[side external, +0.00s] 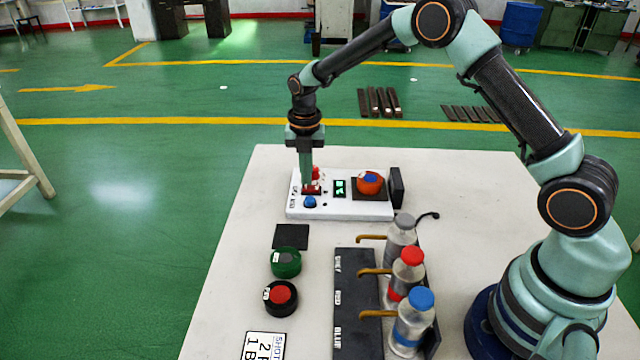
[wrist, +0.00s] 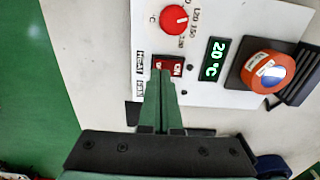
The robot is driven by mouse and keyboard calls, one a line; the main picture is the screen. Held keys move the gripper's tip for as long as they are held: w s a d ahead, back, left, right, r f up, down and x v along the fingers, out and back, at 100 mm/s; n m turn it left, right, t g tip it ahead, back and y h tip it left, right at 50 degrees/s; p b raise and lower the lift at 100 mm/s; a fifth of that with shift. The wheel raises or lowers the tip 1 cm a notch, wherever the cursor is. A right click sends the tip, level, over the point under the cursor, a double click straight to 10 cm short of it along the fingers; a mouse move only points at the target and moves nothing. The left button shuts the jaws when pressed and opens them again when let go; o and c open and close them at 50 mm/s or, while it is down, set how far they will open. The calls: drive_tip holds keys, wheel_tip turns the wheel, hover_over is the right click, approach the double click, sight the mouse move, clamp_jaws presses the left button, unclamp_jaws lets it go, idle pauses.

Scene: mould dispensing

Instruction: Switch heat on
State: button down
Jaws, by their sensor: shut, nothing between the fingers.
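The white control panel (side external: 345,209) lies at the back of the table. Its red rocker switch (wrist: 176,67) sits beside the HEAT label (wrist: 141,63). My gripper (side external: 308,187) points down with its fingers shut and empty. In the wrist view its fingertips (wrist: 163,76) are at the switch and cover part of it; I cannot tell whether they touch or which way the rocker is tipped. The green display (wrist: 213,59) reads 20 °C; it also shows in the side view (side external: 340,188). A red dial (wrist: 175,18) sits above the switch.
A blue button (side external: 310,202) is close to my fingers. An orange mould (side external: 371,184) sits on a dark plate at the panel's right. Capped bottles (side external: 413,325) with spouts stand by a black strip (side external: 352,260). Green (side external: 286,263) and black (side external: 281,299) round moulds and a card (side external: 263,346) lie in front.

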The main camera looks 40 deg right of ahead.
sight(313, 188)
drive_tip(key=shift+f, duration=0.55)
drive_tip(key=shift+f, duration=0.2)
drive_tip(key=shift+s+d+r, duration=0.2)
drive_tip(key=shift+s+d, duration=0.3)
drive_tip(key=shift+s, duration=0.05)
drive_tip(key=shift+r, duration=0.15)
wheel_tip(313, 188, up, 14)
idle(0.7)
